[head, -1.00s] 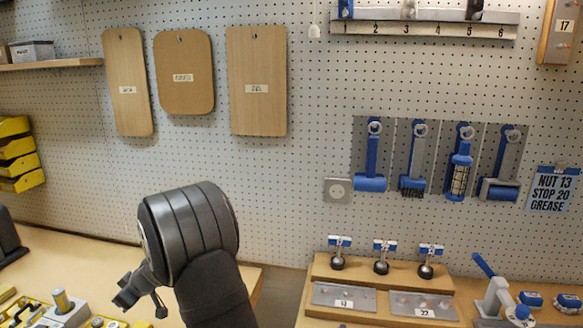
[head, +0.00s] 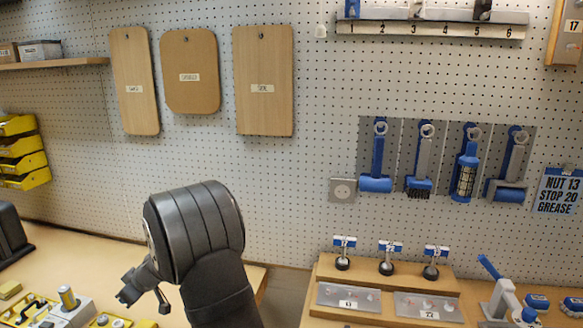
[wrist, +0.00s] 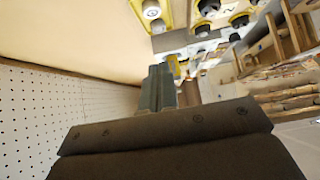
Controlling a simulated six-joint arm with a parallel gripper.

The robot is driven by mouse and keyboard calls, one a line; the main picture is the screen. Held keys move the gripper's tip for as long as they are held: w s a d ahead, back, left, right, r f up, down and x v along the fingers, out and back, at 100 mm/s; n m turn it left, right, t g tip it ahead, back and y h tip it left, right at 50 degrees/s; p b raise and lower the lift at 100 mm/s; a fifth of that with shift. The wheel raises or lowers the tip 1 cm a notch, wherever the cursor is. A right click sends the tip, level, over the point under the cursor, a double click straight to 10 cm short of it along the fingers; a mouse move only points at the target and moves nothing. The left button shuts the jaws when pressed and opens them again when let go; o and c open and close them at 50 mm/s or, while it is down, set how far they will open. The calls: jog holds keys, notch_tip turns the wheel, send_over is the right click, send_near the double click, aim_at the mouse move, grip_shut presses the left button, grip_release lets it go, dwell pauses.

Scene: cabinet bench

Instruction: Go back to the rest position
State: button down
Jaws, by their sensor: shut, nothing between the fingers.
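My gripper (head: 146,292) shows in the head view at the lower left, at the end of my dark, folded arm. It is held above the left bench, with the pegboard behind it. In the wrist view my gripper's fingers (wrist: 158,88) lie together, with nothing between them. The fingers touch nothing that I can see.
The left bench (head: 78,255) holds a fixture with yellow parts (head: 68,298) near my gripper. A wooden stand with knobs (head: 384,292) and a blue-handled clamp (head: 497,292) are on the right bench. Tools and boards hang on the pegboard (head: 300,200). A gap separates the benches.

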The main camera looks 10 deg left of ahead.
jog(key=w+d+f+m+g+h, duration=0.1)
jog(key=w+d+m+g+h, duration=0.1)
jog(key=d+m, duration=0.6)
jog(key=w+d+f+m+g+h, duration=0.1)
jog(key=w+d+m+g+h, duration=0.1)
jog(key=w+d+m+h, duration=0.3)
jog(key=shift+w+d+f+m+h, duration=0.45)
jog(key=shift+d+m, duration=1.25)
jog(key=shift+d, duration=2)
jog(key=shift+s+a+r, duration=0.1)
jog(key=shift+s, duration=0.1)
jog(key=s+a+r+n+t+y, duration=0.1)
jog(key=s+a+n+y, duration=0.3)
jog(key=a+n, duration=0.4)
jog(key=a, duration=0.3)
jog(key=shift+s+a+n, duration=0.15)
jog(key=shift+s+n, duration=0.05)
jog(key=shift+n, duration=0.2)
jog(key=shift+r, duration=0.1)
